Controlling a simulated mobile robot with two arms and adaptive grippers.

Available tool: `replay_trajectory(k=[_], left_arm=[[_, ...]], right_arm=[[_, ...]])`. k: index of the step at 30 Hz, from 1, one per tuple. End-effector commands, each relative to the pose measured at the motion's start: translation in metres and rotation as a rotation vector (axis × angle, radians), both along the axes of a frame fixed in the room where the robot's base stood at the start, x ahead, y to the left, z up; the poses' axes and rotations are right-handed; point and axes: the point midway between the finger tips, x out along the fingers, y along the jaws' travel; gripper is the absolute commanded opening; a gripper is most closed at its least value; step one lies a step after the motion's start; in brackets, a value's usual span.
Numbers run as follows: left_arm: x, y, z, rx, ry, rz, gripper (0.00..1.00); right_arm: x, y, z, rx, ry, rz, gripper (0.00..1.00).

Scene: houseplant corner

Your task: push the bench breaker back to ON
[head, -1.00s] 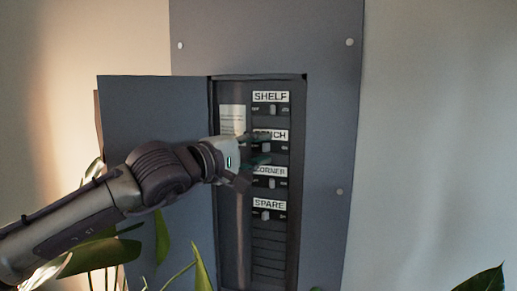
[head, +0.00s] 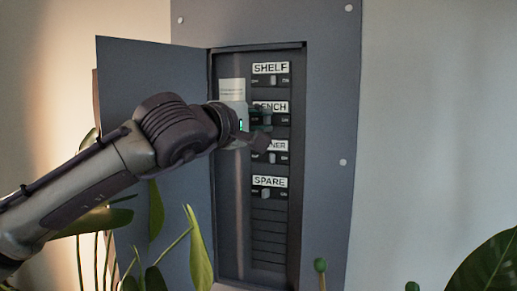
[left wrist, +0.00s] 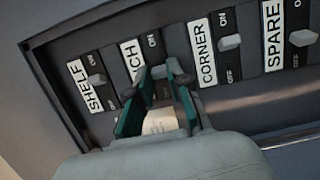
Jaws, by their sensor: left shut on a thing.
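The bench breaker (head: 267,120) is the second row in the open panel, under the BENCH label (head: 270,106). In the head view OFF is at its left and ON at its right. My left gripper (head: 262,129) reaches in from the left and is shut on its lever. In the left wrist view the green-padded fingers (left wrist: 160,82) stand over the bench row and hide most of the lever, so its exact position is hard to tell. The BENCH label there is partly covered. My right gripper is not in view.
Close neighbours are the shelf breaker (head: 273,80) above, the corner breaker (head: 272,158) below, and the spare breaker (head: 265,194) lower down. The panel door (head: 150,85) stands open at the left. Plant leaves (head: 200,250) rise below. The wall at the right is clear.

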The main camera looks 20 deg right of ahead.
Motion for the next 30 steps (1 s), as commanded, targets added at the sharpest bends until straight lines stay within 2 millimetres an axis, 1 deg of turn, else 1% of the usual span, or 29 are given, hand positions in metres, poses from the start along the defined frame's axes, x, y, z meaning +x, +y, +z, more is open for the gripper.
replay_trajectory(k=[1,3,9,15,21,30], left_arm=[[-0.003,-0.003,-0.01,0.0,-0.004,0.023,0.0],[-0.003,-0.003,-0.009,0.0,-0.003,0.061,0.0],[-0.007,-0.007,-0.007,0.001,-0.004,0.174,0.0],[-0.01,-0.012,-0.004,0.002,-0.004,0.316,0.0],[-0.011,-0.015,-0.001,0.002,-0.001,0.451,0.0],[-0.012,-0.019,0.0,0.0,0.0,0.562,0.0]], right_arm=[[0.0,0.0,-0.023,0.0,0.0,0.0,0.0],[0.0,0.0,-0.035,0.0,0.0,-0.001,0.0],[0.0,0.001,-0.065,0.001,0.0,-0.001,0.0],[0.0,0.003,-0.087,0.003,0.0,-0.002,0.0],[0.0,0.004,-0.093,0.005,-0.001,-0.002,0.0],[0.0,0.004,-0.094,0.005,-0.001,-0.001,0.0]])
